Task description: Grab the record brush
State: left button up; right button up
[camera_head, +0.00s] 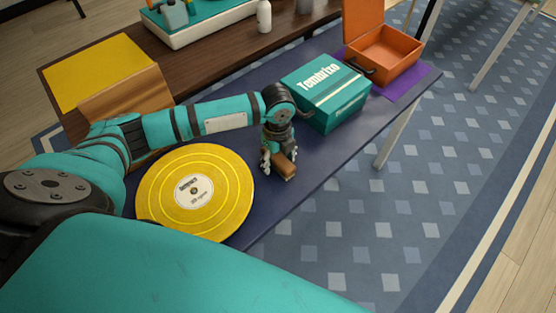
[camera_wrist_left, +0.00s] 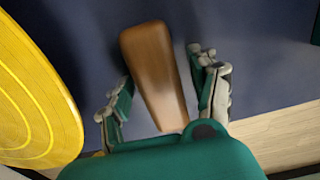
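The record brush (camera_head: 286,171) is a small brown wooden block on the dark blue table, right of the yellow record. In the left wrist view the brush (camera_wrist_left: 154,70) lies lengthwise between the spread fingers, its near end by the palm. My left gripper (camera_head: 275,164) is over the brush from above. In the left wrist view, the fingers of the gripper (camera_wrist_left: 163,92) are open, one on each side of the brush, with a gap showing at least on the right. My right gripper is not in view.
The yellow record (camera_head: 222,179) lies close left of the gripper. A teal box (camera_head: 325,94) stands just behind it. An open orange case (camera_head: 390,52) sits on a purple mat (camera_head: 411,82) at the far right. The table's front edge is near the brush.

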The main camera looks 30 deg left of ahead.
pick_arm(q)
jog(key=c, duration=1.1)
